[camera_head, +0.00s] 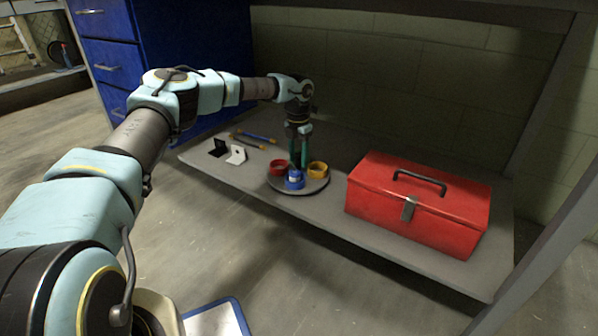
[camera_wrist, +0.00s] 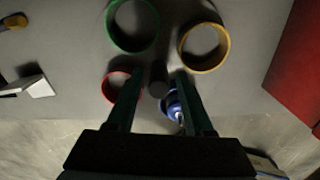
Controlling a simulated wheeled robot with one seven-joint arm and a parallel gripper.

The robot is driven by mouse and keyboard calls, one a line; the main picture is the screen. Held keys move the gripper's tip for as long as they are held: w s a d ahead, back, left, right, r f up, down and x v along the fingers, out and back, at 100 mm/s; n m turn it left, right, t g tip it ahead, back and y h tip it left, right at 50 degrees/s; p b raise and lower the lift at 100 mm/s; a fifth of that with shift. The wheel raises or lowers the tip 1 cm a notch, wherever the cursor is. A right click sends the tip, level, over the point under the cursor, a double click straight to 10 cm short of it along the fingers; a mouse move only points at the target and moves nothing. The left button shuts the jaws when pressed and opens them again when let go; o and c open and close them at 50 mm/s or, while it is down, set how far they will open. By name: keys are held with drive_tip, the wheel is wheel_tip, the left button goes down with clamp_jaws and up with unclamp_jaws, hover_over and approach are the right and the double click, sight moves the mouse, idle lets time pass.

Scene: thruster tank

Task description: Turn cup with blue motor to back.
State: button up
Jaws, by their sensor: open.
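A round dark turntable (camera_head: 312,188) sits on the grey shelf and carries coloured cups. The blue cup (camera_head: 294,183) is at the front in the head view, with something small, blue and white, in it. In the wrist view this small blue and white thing (camera_wrist: 175,110) shows partly behind a finger. The red cup (camera_head: 277,167) is at left and the yellow cup (camera_head: 318,169) at right. The green cup (camera_wrist: 133,48) shows in the wrist view. My gripper (camera_head: 299,163) points down over the turntable, open. Its fingers appear either side of a dark central post (camera_wrist: 158,77); contact cannot be told.
A red toolbox (camera_head: 415,205) stands right of the turntable. A black piece (camera_head: 219,147), a white piece (camera_head: 236,154) and two thin tools (camera_head: 256,139) lie to the left. Blue drawers (camera_head: 165,50) stand behind left. The shelf's front edge is close to the turntable.

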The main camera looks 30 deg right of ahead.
drive_tip(key=shift+r+p, duration=3.05)
drive_tip(key=shift+r, duration=1.15)
